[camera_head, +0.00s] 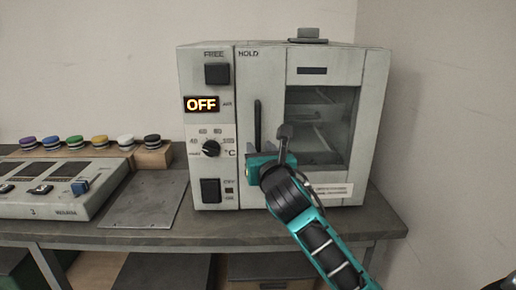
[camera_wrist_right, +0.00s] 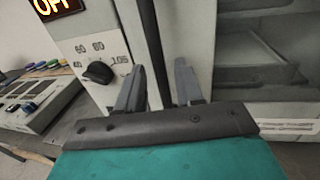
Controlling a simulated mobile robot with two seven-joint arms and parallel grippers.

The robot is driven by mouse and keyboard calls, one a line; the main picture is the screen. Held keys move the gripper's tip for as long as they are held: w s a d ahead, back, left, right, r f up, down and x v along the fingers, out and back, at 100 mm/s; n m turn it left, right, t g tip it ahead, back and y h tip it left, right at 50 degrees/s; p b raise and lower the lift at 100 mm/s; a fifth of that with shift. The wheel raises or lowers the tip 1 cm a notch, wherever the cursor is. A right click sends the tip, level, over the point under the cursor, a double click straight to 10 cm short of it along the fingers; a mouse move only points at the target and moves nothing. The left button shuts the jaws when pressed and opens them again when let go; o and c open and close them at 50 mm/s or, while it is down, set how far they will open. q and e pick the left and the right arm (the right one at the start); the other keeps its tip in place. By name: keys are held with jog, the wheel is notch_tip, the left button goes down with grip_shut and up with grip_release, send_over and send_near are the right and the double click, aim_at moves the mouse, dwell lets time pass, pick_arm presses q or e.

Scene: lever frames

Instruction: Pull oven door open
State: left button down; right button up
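The oven (camera_head: 215,120) is a light grey box on the bench, and its display reads OFF. Its door (camera_head: 372,110), with a dark glass window, appears shut in the head view. The door handle (camera_head: 257,115) is a dark vertical bar left of the window. My right gripper (camera_head: 268,146) is at the handle's lower part. In the right wrist view the handle (camera_wrist_right: 151,40) runs between the two grey fingers of the gripper (camera_wrist_right: 158,85). The fingers are apart, with gaps seen beside the handle. The handle's lower end is hidden there.
A control box (camera_head: 60,205) with switches and a row of several coloured knobs (camera_head: 75,142) stand left of the oven. A flat grey plate (camera_head: 145,200) lies between. A wall (camera_head: 440,120) rises close on the right. The bench edge (camera_head: 215,237) runs in front.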

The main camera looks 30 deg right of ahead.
jog(key=shift+x, duration=1.4)
grip_shut()
